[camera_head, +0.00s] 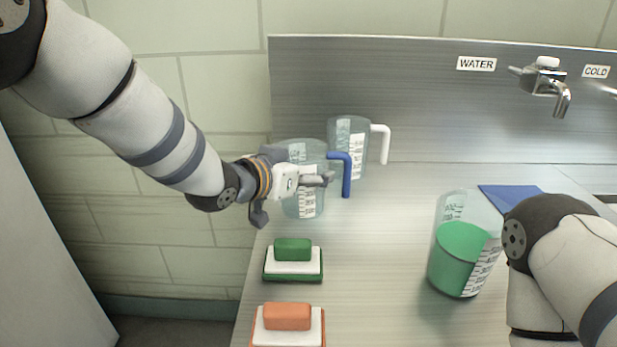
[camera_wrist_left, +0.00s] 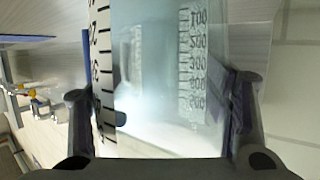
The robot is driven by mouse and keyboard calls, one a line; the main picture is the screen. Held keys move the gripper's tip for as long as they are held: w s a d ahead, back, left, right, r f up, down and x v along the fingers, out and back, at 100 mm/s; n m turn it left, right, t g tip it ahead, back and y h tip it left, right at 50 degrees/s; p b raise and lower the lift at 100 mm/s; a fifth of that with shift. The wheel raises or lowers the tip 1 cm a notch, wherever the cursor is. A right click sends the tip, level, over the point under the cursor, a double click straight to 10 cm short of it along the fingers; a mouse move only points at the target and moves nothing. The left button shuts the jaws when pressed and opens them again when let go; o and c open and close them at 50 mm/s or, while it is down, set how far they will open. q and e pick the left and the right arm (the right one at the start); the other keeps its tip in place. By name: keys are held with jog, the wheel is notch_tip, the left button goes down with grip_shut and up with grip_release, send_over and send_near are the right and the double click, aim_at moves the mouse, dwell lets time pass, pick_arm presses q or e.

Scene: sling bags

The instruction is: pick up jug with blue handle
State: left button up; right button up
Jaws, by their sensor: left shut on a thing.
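The clear jug with the blue handle (camera_head: 305,205) is at the left end of the counter, upright, with its blue handle (camera_head: 346,172) on the right side. My left gripper (camera_head: 289,194) is around the jug's body from the left, shut on it. In the left wrist view the clear jug wall (camera_wrist_left: 150,70) with its printed scale fills the space between the two fingers of my left gripper (camera_wrist_left: 165,140). I cannot tell whether the jug's base touches the counter. My right arm is at the right edge, and its gripper is not in view.
A clear jug with a white handle (camera_head: 347,150) stands just behind. A jug holding green content (camera_head: 459,255) stands beside my right arm. Green (camera_head: 293,250) and orange (camera_head: 287,317) blocks sit on dishes at the front left. A tap (camera_head: 548,80) is on the back wall. The middle counter is clear.

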aim_at(314, 151)
pick_arm(q)
notch_tip(314, 151, up, 4)
jog(key=shift+f, duration=0.1)
jog(key=s+d+r, duration=0.5)
jog(key=s+r, duration=0.4)
jog(key=s, duration=0.4)
jog(key=shift+p, duration=0.4)
